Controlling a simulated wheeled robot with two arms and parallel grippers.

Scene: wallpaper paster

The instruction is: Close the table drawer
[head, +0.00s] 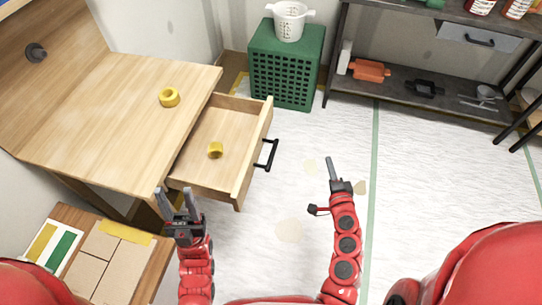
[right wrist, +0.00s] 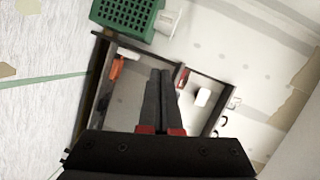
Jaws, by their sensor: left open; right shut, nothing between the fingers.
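The wooden table (head: 110,110) stands at the left in the head view. Its drawer (head: 204,170) is pulled out to the right and holds a yellow tape roll (head: 215,150). The black drawer handle (head: 266,155) is on the drawer's front panel. My left gripper (head: 176,201) is open and empty, by the drawer's near side and left of the front panel. My right gripper (head: 332,168) is shut and empty, to the right of the handle and apart from it. Its shut fingers also show in the right wrist view (right wrist: 159,92).
Another yellow roll (head: 169,97) lies on the tabletop. A dark shelf (head: 430,85) stands at the back right. Boards (head: 105,260) lie at the lower left. The floor right of the drawer is clear.

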